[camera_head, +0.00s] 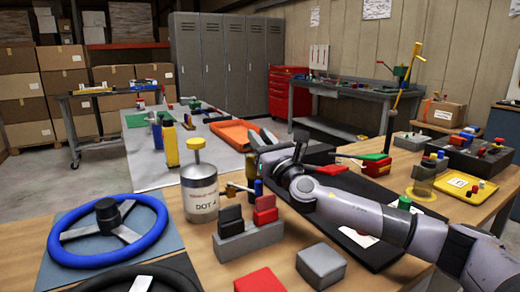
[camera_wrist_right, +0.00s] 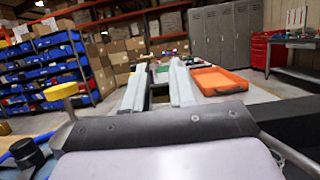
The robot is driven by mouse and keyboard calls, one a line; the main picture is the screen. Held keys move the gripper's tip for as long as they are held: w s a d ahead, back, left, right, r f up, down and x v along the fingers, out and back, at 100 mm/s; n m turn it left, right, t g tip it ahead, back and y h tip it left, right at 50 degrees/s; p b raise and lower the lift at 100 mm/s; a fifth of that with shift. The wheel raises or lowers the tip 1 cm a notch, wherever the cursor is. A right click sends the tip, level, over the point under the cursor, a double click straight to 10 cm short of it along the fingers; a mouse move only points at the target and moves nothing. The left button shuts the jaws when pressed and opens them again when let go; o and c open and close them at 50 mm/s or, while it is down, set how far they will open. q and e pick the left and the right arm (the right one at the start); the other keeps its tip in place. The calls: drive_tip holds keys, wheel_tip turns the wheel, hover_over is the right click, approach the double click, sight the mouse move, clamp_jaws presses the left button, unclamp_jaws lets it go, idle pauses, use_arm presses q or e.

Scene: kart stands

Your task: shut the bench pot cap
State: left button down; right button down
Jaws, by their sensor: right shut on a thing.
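A grey can marked DOT 4 (camera_head: 200,198) stands on the near bench; it looks like the bench pot. A round yellow cap (camera_head: 195,143) sits on a short stem above its top. My right gripper (camera_head: 260,138) reaches over the bench, right of and beyond the can, apart from the cap. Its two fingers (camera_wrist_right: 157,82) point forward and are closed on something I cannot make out. My left gripper is not in view.
A blue steering wheel (camera_head: 110,231) lies left of the can. A grey block with black and red pieces (camera_head: 250,240) stands in front of it. An orange tray (camera_head: 233,134) and a yellow bottle (camera_head: 170,146) are behind. A yellow tray (camera_head: 460,187) lies right.

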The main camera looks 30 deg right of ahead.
drive_tip(key=shift+f, duration=0.3)
drive_tip(key=c, duration=1)
unclamp_jaws()
drive_tip(key=shift+r, duration=0.1)
drive_tip(key=s+f+b, duration=0.1)
drive_tip(key=s, duration=1.3)
drive_tip(key=shift+s+a, duration=0.4)
drive_tip(key=shift+a, duration=0.05)
